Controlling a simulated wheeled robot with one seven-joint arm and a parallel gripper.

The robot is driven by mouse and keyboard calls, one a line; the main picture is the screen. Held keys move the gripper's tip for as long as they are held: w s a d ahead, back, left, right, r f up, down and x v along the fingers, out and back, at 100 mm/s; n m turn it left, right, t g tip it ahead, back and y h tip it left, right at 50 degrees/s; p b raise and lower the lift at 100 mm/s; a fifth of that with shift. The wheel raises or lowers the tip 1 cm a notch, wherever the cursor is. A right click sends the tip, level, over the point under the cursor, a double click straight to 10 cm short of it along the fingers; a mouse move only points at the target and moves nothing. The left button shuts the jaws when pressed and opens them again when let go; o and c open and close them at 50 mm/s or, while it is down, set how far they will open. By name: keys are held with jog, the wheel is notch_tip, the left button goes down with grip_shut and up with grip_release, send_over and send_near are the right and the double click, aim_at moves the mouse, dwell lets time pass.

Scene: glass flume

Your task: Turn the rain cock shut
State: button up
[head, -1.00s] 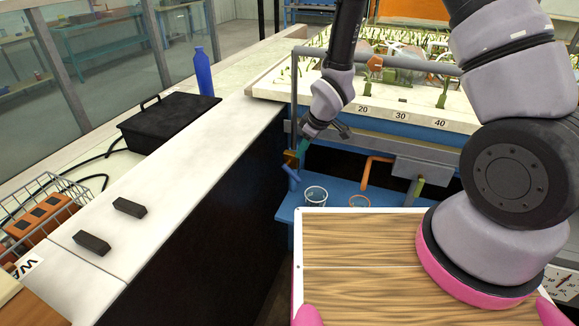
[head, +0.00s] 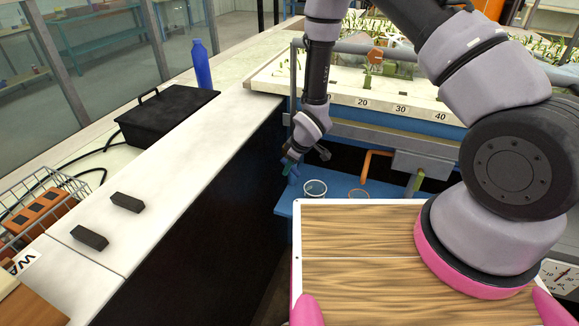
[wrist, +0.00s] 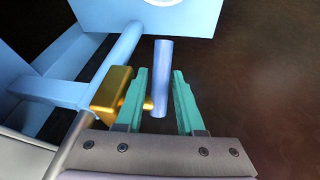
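The rain cock has a brass body (wrist: 113,92) on a light-blue pipe (wrist: 95,88) in the wrist view. Its blue lever (wrist: 162,85) stands out to the right of the body on a short brass stem. My gripper (wrist: 160,73) has green fingers, which stand on either side of the lever, one left and one right. The fingers are apart, with a narrow gap beside the lever. In the head view my gripper (head: 289,160) is at the flume's near left corner; the lever's end (head: 291,177) shows just below it, and the brass body is hidden.
A blue shelf (head: 335,187) with a clear cup (head: 315,188) lies just right of the cock. A grey rail (head: 385,137) and the planted tray (head: 400,104) are above. The white counter (head: 180,150) with a black box (head: 165,120) stands to the left.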

grip_shut()
dwell(1.4)
